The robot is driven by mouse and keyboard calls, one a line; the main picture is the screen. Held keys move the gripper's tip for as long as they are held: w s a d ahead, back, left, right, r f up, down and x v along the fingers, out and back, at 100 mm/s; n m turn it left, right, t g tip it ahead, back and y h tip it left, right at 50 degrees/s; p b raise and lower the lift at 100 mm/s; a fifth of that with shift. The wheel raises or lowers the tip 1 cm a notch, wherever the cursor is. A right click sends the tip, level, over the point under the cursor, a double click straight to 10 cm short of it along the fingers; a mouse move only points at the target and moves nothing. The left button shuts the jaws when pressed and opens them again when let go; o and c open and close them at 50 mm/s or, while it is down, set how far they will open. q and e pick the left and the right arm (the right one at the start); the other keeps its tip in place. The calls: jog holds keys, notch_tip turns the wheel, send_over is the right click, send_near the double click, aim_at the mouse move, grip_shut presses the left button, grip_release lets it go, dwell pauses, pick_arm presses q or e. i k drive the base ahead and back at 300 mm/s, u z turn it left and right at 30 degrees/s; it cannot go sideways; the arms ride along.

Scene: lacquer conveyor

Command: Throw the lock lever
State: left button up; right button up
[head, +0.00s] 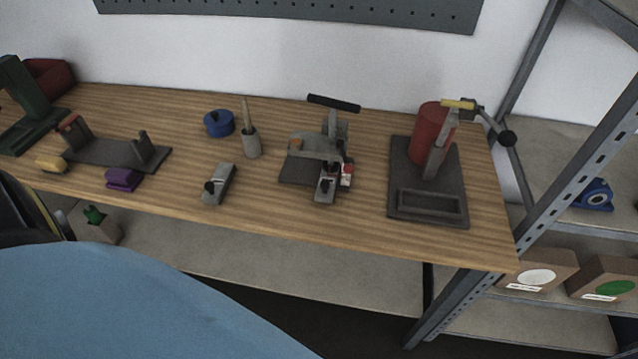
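On the wooden workbench (370,225) a grey device stands on a dark plate with a shallow tray (430,203). It has a red cylinder (427,128), a slanted grey post (440,150), a yellow-tipped part (458,104) and a dark arm ending in a black ball knob (506,138). To its left is a grey clamp-like fixture (315,147) with a raised black bar handle (333,103) and a small red and white part (346,175) at its front. I cannot tell which of these is the lock lever. Neither of my grippers is in view.
The bench also holds a hand plane (219,184), a grey cup with a stick (251,144), a blue round container (218,123), a purple block (123,179), a grey bracket (105,151) and a green press (20,105). Metal shelving (565,170) stands at the right.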

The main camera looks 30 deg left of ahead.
aim_at(348, 169)
jog(key=z, duration=0.1)
jog(key=k, duration=0.3)
jog(key=u, duration=0.85)
